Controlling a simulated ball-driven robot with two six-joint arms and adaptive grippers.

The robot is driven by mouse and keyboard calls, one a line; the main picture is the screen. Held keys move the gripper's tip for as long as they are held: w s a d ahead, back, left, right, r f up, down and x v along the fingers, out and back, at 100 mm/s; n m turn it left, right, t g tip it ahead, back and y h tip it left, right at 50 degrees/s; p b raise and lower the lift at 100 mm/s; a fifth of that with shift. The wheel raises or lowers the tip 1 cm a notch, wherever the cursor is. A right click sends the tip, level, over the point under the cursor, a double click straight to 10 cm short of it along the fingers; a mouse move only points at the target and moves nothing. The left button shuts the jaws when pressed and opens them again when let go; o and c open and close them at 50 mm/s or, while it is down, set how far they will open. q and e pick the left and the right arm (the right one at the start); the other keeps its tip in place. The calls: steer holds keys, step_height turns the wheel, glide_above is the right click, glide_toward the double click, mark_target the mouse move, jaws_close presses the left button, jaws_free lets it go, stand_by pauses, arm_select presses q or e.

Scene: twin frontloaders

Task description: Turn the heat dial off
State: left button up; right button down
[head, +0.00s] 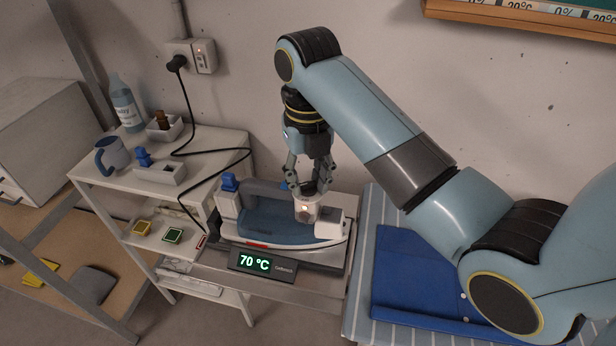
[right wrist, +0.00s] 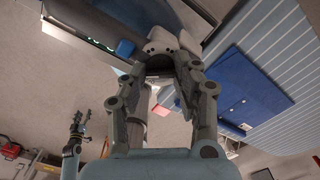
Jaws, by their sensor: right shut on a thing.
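The steam iron (head: 270,225), blue and grey, lies on a dark station whose display (head: 263,262) reads 70 °C in green.
A white shelf (head: 200,182) at left holds a mug (head: 111,154), a bottle (head: 125,104) and small trays. A black cord runs from the wall socket (head: 203,57) towards the iron. A blue folded cloth (head: 415,270) lies on the striped board (head: 366,250) at right.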

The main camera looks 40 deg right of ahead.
steer(key=c, duration=1)
jaws_free()
